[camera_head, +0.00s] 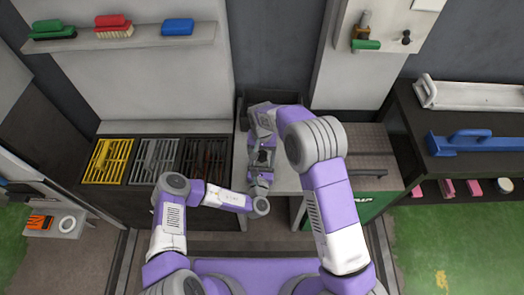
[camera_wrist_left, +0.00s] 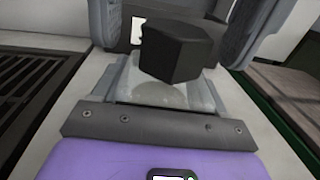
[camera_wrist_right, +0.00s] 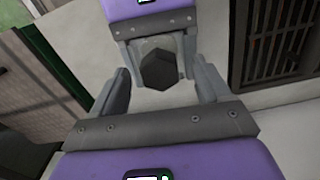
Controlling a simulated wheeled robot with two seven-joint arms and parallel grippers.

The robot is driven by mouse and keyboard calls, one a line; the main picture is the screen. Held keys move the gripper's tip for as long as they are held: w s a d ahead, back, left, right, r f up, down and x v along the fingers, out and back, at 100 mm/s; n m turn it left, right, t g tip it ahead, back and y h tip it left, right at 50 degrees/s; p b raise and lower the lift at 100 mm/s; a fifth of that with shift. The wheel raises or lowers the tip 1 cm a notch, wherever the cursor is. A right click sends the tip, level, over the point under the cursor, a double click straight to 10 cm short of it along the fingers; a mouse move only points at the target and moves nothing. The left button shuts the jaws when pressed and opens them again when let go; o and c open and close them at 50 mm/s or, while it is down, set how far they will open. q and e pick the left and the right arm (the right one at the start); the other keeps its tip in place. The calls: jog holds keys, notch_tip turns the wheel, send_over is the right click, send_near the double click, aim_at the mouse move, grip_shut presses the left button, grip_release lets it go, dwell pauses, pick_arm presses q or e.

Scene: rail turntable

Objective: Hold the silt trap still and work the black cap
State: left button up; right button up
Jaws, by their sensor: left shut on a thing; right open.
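The black cap (camera_wrist_left: 178,48) is a dark hexagonal block on top of the silt trap (camera_wrist_left: 160,92), a pale, translucent body. My left gripper (camera_wrist_left: 165,78) is shut on the trap's body below the cap. In the right wrist view the cap (camera_wrist_right: 158,69) lies between the fingers of my open right gripper (camera_wrist_right: 163,80), with gaps on both sides. I see no contact between the right fingers and the cap. In the head view, both grippers meet over the pale counter, and they mostly hide trap and cap.
Yellow (camera_head: 107,162), grey and dark grates lie left of the pale counter (camera_head: 286,180). A dark bin (camera_head: 284,100) stands behind it. A brown textured surface (camera_head: 355,155) is to the right. A shelf (camera_head: 120,38) with brushes hangs at upper left.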

jog(key=c, duration=1.3)
jog(key=n, duration=0.4)
jog(key=shift+n, duration=0.4)
jog(key=shift+c, duration=0.2)
jog(key=shift+n, duration=0.7)
jog(key=n, duration=0.6)
jog(key=shift+n, duration=1.2)
jog(key=n, duration=0.3)
jog(key=shift+n, duration=0.3)
